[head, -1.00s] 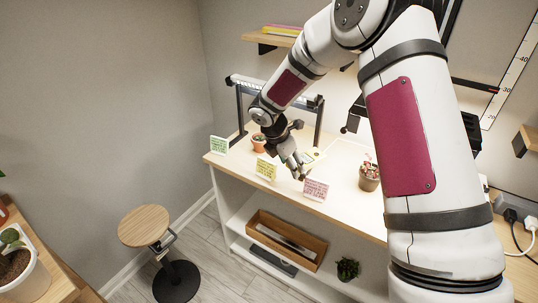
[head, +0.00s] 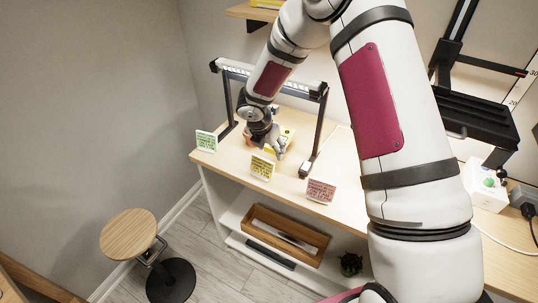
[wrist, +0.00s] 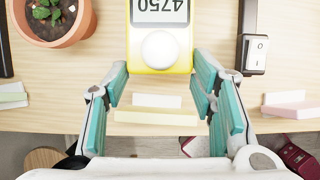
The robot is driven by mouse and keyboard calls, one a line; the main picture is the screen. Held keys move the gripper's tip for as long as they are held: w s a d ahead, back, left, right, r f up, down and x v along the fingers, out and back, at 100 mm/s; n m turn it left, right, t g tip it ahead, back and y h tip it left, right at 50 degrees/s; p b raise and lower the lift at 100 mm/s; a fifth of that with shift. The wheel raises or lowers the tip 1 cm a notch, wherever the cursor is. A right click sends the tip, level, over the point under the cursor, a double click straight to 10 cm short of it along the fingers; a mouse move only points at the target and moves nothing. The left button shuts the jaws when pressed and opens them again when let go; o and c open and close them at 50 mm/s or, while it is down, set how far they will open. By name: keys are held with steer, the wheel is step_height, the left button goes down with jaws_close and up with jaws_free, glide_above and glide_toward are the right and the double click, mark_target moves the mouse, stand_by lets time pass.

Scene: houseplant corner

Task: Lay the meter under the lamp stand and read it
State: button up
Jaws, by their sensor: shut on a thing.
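The yellow meter (wrist: 160,57) has a white dome and a display with digits that look like 4750 in the wrist view. My gripper (wrist: 159,72) is shut on the meter's near end, one teal-padded finger at each side. In the head view my gripper (head: 273,148) is low at the shelf top, between the legs of the lamp stand (head: 270,78), and part of the meter (head: 288,134) shows beside it. I cannot tell whether the meter touches the top. The stand's foot with a rocker switch (wrist: 257,55) is right of the meter.
A potted plant (wrist: 50,20) stands close left of the meter. Green (head: 206,141), yellow (head: 262,167) and pink (head: 321,190) cards line the front edge. A stool (head: 128,235) stands on the floor at left. My arm hides the right of the top.

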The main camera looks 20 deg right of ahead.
steer(key=shift+f, duration=2.35)
steer(key=o, duration=1.4)
steer(key=shift+f, duration=0.15)
steer(key=shift+c, duration=0.2)
